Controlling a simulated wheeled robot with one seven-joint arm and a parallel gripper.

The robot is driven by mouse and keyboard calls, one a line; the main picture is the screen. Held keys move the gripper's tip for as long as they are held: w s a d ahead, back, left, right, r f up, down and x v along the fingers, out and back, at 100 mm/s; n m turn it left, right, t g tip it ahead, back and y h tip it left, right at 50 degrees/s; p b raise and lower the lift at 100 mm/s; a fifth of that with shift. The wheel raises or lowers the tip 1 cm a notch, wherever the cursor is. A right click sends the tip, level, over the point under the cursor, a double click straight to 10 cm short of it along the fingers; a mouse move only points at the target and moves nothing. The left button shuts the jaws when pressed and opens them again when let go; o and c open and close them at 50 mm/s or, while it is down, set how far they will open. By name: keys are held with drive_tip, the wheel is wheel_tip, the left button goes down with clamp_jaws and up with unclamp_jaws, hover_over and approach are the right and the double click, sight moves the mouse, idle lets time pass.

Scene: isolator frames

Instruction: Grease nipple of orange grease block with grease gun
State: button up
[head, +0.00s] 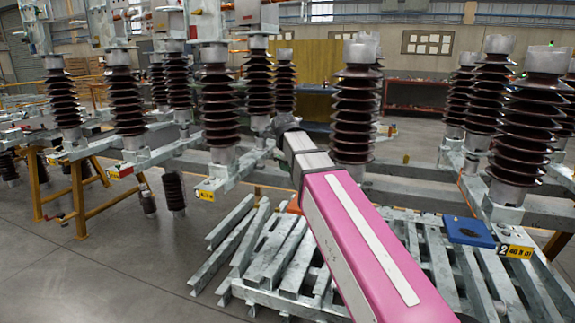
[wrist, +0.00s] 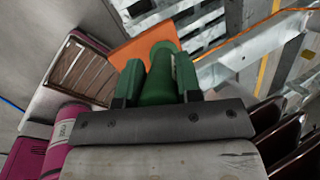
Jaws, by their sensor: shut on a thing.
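My gripper (wrist: 158,78) is shut on a green cylindrical thing, which I take to be the grease gun (wrist: 162,72), between its two green fingers. An orange surface, which looks like the orange grease block (wrist: 132,48), lies just beyond the gun in the wrist view. The gun's far end overlaps it, and I cannot tell whether they touch. No nipple can be made out. In the head view a small orange patch (head: 293,205) shows beside my pink arm, which hides most of it. The gripper and gun cannot be made out in the head view.
A blue block (head: 470,232) sits on the right frame beam by a yellow number tag (head: 515,251). Brown ribbed insulators (head: 355,115) stand close around my arm. Loose grey steel beams (head: 270,250) lie below.

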drive_tip(key=shift+s+a+r, duration=0.15)
drive_tip(key=shift+a+r, duration=0.15)
drive_tip(key=shift+r, duration=0.4)
drive_tip(key=shift+s+a+r, duration=0.1)
drive_tip(key=shift+a+r, duration=0.2)
drive_tip(key=shift+r, duration=0.45)
drive_tip(key=shift+s+a+r, duration=0.15)
drive_tip(key=shift+a+r, duration=0.15)
drive_tip(key=shift+r, duration=0.4)
